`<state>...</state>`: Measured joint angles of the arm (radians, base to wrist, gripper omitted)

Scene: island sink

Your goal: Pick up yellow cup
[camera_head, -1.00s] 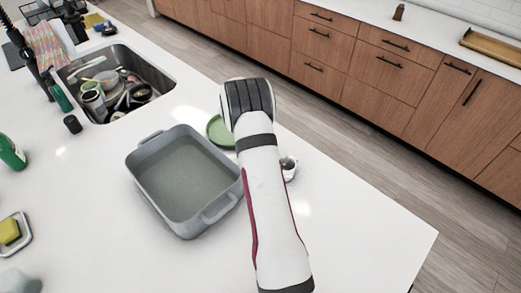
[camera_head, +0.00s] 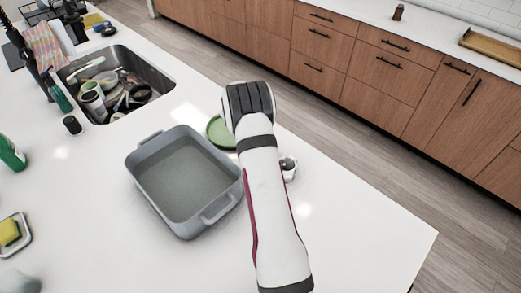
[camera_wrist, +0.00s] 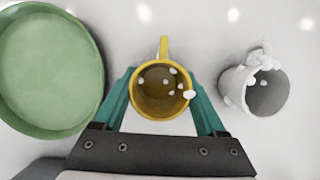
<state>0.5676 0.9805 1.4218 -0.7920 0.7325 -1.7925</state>
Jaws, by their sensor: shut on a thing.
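The yellow cup (camera_wrist: 162,91) is in the middle of the wrist view, seen from above, with its handle pointing to the top of the picture. White spots show inside it. My gripper (camera_wrist: 160,98) is shut on the yellow cup, with one teal finger on either side of it. Whether the cup is off the counter I cannot tell. In the head view my arm hides the cup and the fingers.
In the head view a grey basin (camera_head: 184,180) stands left of my arm, and a sink (camera_head: 115,84) with dishes is farther back.

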